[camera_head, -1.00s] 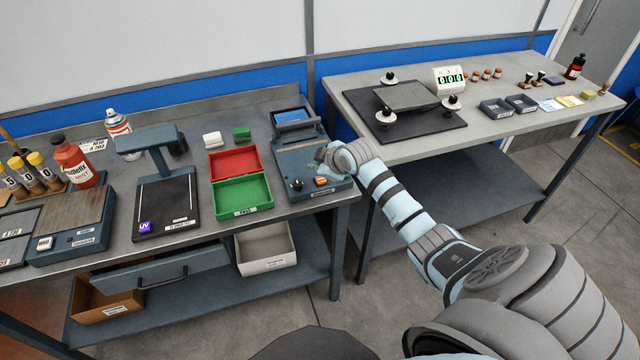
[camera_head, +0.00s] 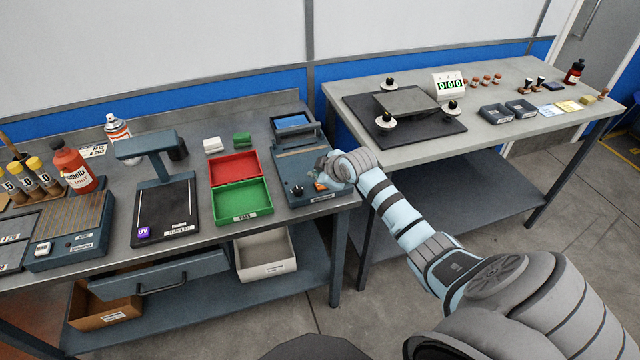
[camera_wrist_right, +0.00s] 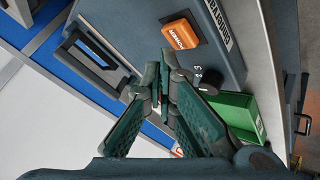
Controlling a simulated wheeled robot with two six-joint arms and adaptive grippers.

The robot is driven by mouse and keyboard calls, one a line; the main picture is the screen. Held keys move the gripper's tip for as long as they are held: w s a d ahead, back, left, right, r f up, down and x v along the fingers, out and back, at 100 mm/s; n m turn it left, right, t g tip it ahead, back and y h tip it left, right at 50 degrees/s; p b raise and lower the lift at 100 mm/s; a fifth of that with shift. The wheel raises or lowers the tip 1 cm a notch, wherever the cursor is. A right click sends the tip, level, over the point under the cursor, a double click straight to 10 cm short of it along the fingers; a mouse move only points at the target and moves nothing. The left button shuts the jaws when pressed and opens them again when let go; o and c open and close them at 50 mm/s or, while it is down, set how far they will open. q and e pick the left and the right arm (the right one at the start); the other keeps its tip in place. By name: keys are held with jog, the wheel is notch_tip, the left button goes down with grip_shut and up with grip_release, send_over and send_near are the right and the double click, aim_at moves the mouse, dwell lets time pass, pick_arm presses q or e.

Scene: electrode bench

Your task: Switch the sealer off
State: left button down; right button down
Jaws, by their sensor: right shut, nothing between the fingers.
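The sealer (camera_head: 288,166) is a blue-grey box at the right end of the left bench, with a raised bar at its back. Its orange power switch (camera_wrist_right: 180,33) shows clearly in the wrist view; in the head view the switch (camera_head: 319,186) is partly covered by my right gripper. I cannot tell which way the switch is tilted. A black knob (camera_head: 297,190) sits left of it. My right gripper (camera_wrist_right: 166,72) is shut and empty, above the sealer, its tips close to the switch and knob but apart from the switch in the wrist view. My left gripper is out of view.
Left of the sealer stand a red bin (camera_head: 233,167), a green bin (camera_head: 242,202) and a UV lamp stand (camera_head: 165,205). A gap separates this bench from the right bench (camera_head: 480,135), which holds a black mat (camera_head: 440,128) and small trays.

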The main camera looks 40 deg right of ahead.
aim_at(319, 186)
dwell(0.4)
jog(key=shift+f, duration=0.45)
jog(key=shift+f, duration=0.3)
dwell(0.3)
jog(key=shift+r+p, duration=0.75)
notch_tip(319, 186, up, 6)
jog(key=p, duration=0.6)
jog(key=shift+p, duration=0.4)
